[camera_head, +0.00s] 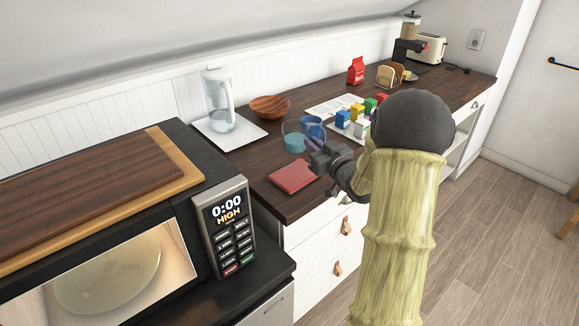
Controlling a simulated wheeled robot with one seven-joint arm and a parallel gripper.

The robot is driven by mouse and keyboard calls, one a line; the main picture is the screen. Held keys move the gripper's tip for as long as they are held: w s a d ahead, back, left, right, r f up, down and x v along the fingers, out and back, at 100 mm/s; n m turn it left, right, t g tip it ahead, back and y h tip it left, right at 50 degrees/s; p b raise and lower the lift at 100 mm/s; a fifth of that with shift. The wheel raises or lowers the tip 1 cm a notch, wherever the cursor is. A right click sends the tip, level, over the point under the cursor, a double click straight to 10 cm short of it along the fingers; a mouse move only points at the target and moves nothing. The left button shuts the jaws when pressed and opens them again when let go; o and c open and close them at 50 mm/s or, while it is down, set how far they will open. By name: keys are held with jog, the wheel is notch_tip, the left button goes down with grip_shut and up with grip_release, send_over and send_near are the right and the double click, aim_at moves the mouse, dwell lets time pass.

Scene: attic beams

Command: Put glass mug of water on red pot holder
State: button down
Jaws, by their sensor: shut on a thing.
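The glass mug of water (295,142) is clear with blue-tinted water low inside. It looks upright, behind the red pot holder; I cannot tell whether it touches the counter. The red pot holder (293,177) lies flat and empty near the counter's front edge. My gripper (314,150) reaches in from the right and is shut on the glass mug at its near right side. The fingers hide part of that side, and the exact grip is too small to see.
A blue cup (313,127) stands close behind the glass mug. Several coloured boxes (357,112) stand to the right. A pitcher (218,100) on a white tray (238,138) and a wooden bowl (270,107) are behind left. The microwave (232,235) borders the left.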

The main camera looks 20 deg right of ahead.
jog(key=shift+w, duration=0.4)
jog(key=shift+s+r, duration=0.1)
notch_tip(320, 180, down, 6)
dwell(0.4)
jog(key=shift+f, duration=2.05)
